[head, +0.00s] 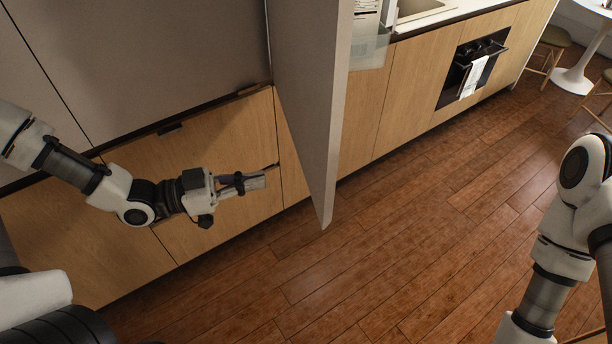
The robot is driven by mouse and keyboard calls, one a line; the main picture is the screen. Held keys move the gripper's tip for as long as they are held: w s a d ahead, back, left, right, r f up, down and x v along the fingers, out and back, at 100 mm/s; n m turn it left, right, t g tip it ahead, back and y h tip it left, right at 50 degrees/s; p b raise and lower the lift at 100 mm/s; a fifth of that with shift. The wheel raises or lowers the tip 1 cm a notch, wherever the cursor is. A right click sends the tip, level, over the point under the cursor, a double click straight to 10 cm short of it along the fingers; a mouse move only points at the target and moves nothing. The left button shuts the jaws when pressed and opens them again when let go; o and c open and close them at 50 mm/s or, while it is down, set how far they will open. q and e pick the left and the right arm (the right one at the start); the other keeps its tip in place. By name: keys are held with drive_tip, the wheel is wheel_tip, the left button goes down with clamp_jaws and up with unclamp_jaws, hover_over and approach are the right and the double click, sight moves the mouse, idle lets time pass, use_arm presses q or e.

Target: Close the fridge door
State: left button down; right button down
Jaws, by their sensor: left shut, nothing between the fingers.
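The fridge door (312,100) is a tall grey panel that stands open, swung out from the cabinet front toward me. Its plain face is turned to the left and its lower corner hangs over the floor. A clear bin (370,52) shows just right of its edge. The fridge interior is hidden behind the panel. My left gripper (258,181) is shut and empty, to the left of the door and apart from it, in front of the lower wood cabinets. My right arm shows at the right edge, but its gripper is outside the view.
Grey upper panels (130,60) and wood lower fronts (215,150) line the left side. Beyond the door are a counter with a sink (420,10) and an oven with a towel (474,76). A white round table stands far right. The wood floor (420,230) is clear.

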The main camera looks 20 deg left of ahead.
sight(319, 168)
use_arm(q)
drive_tip(key=x, duration=0.8)
drive_tip(key=shift+w+d, duration=0.2)
drive_tip(key=shift+d, duration=0.1)
drive_tip(key=shift+w+d+f, duration=0.1)
drive_tip(key=shift+w+d, duration=0.3)
drive_tip(key=shift+d, duration=0.05)
